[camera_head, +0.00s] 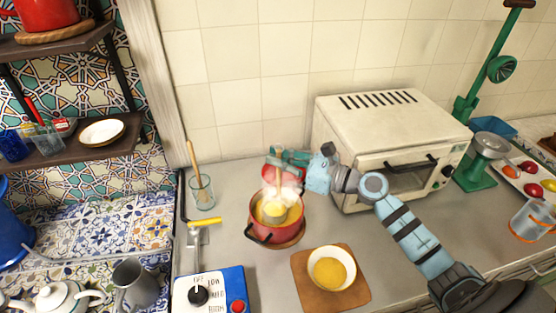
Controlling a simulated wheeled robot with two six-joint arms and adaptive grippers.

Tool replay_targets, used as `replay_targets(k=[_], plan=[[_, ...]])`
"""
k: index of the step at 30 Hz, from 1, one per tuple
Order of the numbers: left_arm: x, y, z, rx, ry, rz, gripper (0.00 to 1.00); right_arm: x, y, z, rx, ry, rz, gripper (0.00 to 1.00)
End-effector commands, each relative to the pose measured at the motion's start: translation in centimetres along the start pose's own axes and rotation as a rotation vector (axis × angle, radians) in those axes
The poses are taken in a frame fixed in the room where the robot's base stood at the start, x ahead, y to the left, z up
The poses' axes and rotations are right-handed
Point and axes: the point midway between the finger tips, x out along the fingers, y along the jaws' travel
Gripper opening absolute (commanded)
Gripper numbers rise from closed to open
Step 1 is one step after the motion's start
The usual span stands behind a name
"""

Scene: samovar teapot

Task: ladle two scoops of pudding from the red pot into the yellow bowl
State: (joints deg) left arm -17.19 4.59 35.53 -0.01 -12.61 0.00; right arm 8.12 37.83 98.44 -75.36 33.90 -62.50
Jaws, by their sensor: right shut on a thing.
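The red pot (263,231) stands on a round wooden trivet on the counter, with yellow pudding and pale steam in it. My right gripper (279,163) is above the pot, reaching in from the right, and is shut on the ladle's upright handle. The ladle (276,197) hangs down into the pot's mouth; its cup holds yellow pudding. I cannot tell whether the cup touches the pudding below. The bowl (313,257), pale at the rim with yellow inside, sits on a wooden board right of and nearer than the pot. My left gripper is out of view.
A cream toaster oven (360,118) stands behind my right forearm. A red object (268,173) is partly hidden behind the steam and gripper. A glass with a wooden stick (202,192) and a blue-and-white control box (215,292) lie left. Counter between pot and oven is bare.

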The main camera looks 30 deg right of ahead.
Motion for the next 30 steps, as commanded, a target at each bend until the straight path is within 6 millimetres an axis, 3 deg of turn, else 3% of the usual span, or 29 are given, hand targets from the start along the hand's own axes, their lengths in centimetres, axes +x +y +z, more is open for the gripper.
replay_targets(k=[1, 18, 30], plan=[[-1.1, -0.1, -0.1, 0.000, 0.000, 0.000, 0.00, 0.0, 0.0, 1.2, -0.001, -0.001, 0.000, 0.00], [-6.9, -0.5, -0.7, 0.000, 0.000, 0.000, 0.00, -0.1, -0.1, 7.9, 0.000, -0.001, 0.000, 0.00], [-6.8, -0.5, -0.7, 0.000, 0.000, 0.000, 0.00, -0.1, -0.1, 7.8, 0.000, -0.001, 0.000, 0.00]])
